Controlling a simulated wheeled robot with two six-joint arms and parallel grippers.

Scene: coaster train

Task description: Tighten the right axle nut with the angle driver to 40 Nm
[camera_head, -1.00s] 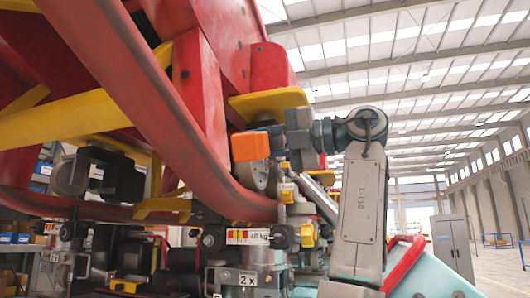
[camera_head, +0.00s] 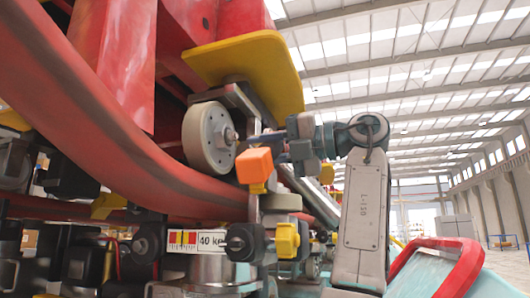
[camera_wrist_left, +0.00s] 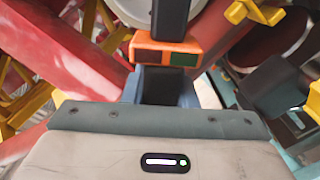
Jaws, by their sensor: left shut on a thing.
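A grey wheel (camera_head: 208,138) hangs under the yellow plate of the red coaster train (camera_head: 100,120). The axle nut (camera_head: 231,136) shows at its hub. My left gripper (camera_head: 304,139) is shut on the angle driver, whose orange block (camera_head: 254,166) sits just below and right of the hub. A slim dark part of the driver reaches from the gripper toward the nut; I cannot tell whether it touches. In the left wrist view, the driver's black body with its orange collar (camera_wrist_left: 142,47) and a green and a red panel runs up toward the wheel (camera_wrist_left: 130,12). My right gripper is out of view.
The red curved tube (camera_head: 110,130) runs close left of the wheel. The yellow plate (camera_head: 250,65) overhangs it. The hall is open at the right.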

